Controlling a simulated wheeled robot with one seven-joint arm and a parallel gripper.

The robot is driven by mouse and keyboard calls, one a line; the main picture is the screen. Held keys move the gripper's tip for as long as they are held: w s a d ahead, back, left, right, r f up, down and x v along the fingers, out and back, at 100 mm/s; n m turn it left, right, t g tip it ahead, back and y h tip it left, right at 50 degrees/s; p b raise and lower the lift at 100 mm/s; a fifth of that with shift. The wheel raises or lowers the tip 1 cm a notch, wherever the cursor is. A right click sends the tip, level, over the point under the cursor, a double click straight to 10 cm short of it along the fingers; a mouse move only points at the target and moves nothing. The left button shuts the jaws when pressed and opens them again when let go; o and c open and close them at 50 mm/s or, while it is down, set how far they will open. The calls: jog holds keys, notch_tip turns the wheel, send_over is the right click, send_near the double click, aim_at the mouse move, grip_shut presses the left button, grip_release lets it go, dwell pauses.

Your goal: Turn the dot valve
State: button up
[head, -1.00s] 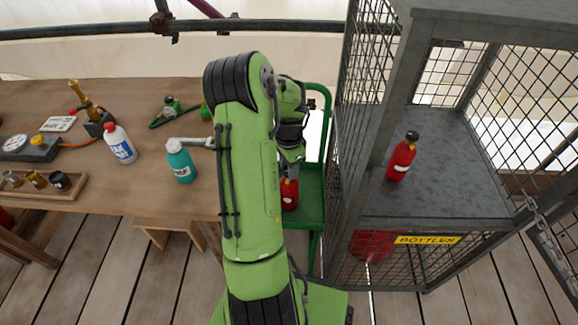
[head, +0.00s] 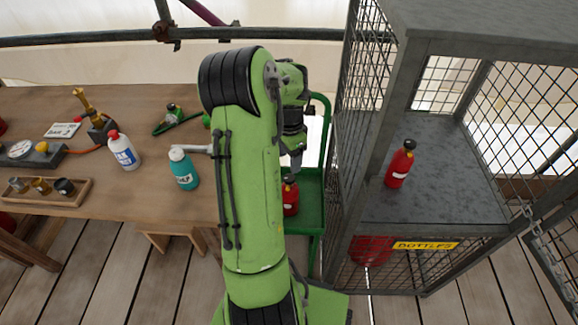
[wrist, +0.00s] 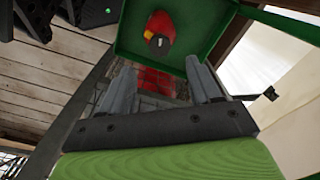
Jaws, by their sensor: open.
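I cannot make out a valve marked with a dot. A brass fitting (head: 88,105) stands upright on a dark block at the left of the workbench, and a round gauge (head: 21,149) sits beside it with a yellow knob (head: 42,147). My gripper (wrist: 160,70) is open and empty in the wrist view. In the head view it is partly hidden by my arm, just above a red bottle (head: 290,197) on a green cart (head: 311,215). The bottle's dark cap also shows beyond the fingers in the wrist view (wrist: 158,40); they do not hold it.
The wooden workbench (head: 150,200) carries a white bottle (head: 123,152), a teal bottle (head: 184,170), a green coiled item (head: 172,118) and a small tray (head: 45,193). A mesh cage (head: 425,210) with another red bottle (head: 399,166) stands close on the right.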

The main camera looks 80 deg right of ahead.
notch_tip(320, 180, up, 8)
jog(key=p, duration=0.1)
jog(key=shift+p, duration=0.35)
